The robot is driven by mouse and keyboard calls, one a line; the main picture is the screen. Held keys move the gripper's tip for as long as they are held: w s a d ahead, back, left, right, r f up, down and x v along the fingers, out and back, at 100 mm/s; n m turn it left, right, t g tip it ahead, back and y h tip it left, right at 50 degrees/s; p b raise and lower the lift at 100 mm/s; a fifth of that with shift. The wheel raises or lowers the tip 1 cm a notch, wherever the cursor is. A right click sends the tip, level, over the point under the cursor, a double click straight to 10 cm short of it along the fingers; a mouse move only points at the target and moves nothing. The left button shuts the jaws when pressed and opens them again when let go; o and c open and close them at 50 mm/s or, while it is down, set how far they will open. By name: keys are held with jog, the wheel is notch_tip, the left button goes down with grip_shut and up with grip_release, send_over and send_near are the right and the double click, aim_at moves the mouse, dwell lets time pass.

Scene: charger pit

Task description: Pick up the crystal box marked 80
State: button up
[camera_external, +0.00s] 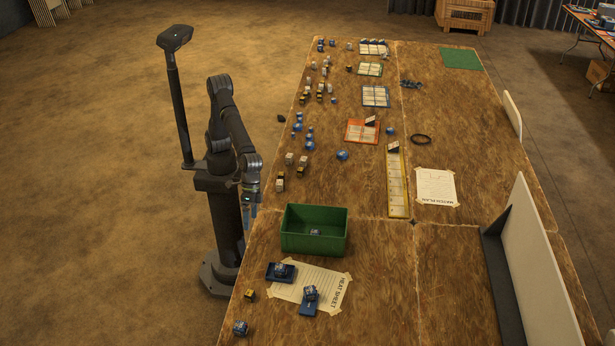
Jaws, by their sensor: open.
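Several small blue, clear-looking boxes are in view, and no number on them is readable, so I cannot tell which is marked 80. One such box (315,232) lies inside the green bin (300,250). Two others, a left box (280,269) and a right box (311,292), sit on dark blue pads by the heat sheet. Another box (240,328) is at the near left edge, and one more (342,154) is mid-table. My gripper (249,212) is open and empty, pointing down at the table's left edge, left of the green bin.
A yellow-black block (249,294) is near the left edge. Several blocks line the left edge farther back. A yellow-framed strip (397,185), a match plan sheet (436,187) and a black ring (420,139) lie mid-table. A white upright panel (540,265) stands at right. The near right tabletop is clear.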

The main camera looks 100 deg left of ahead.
dwell(0.3)
jog(key=c, duration=1)
jog(key=shift+f, duration=0.1)
jog(key=n+g, duration=0.1)
jog(key=n, duration=1.4)
send_near(249, 292)
jog(key=x, duration=0.4)
jog(key=shift+x, duration=3.1)
